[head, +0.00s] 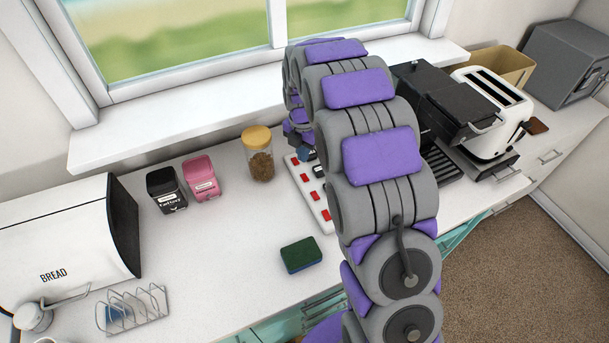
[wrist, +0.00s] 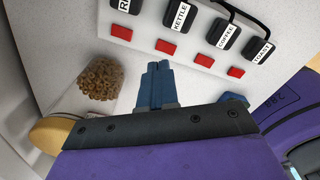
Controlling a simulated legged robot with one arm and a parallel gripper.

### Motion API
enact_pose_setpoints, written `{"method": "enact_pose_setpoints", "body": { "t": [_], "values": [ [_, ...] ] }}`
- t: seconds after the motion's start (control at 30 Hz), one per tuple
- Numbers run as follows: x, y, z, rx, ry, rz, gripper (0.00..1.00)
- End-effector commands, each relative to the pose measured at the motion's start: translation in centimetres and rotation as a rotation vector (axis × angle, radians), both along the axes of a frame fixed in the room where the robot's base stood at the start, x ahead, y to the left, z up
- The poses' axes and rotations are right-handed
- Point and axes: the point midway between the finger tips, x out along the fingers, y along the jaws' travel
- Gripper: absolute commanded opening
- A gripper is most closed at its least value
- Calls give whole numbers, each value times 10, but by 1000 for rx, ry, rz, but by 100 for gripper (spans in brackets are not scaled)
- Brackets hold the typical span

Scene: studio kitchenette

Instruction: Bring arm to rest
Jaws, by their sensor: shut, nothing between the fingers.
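My gripper (wrist: 157,68) shows in the wrist view with its blue fingers pressed together and nothing between them. It is in front of a white switch panel (wrist: 185,48) with red switches and black plugs labelled kettle, coffee and toast. I cannot tell whether the fingertips touch the panel. In the head view, my purple and grey arm reaches out over the counter (head: 225,245). It hides most of my gripper and part of the panel (head: 304,182); only a bit of blue (head: 306,153) shows beside the arm.
A jar with a yellow lid (head: 259,152) stands close left of the panel. A coffee machine (head: 440,100) and toaster (head: 492,115) stand right.

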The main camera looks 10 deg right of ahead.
Motion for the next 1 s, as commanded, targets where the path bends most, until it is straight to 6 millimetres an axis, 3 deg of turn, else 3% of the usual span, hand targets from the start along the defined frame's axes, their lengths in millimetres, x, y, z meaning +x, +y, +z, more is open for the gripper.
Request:
{"method": "enact_pose_setpoints", "body": {
  "t": [0.33, 0.47, 0.67, 1.0],
  "values": [
    [-1, 0, 1, 0, 0, -4, 0],
    [-10, 0, 11, -1, 1, -68, 0],
    [-53, -2, 42, -8, 16, -333, 0],
    [-141, -4, 88, -30, 47, -857, 0]
  ]
}}
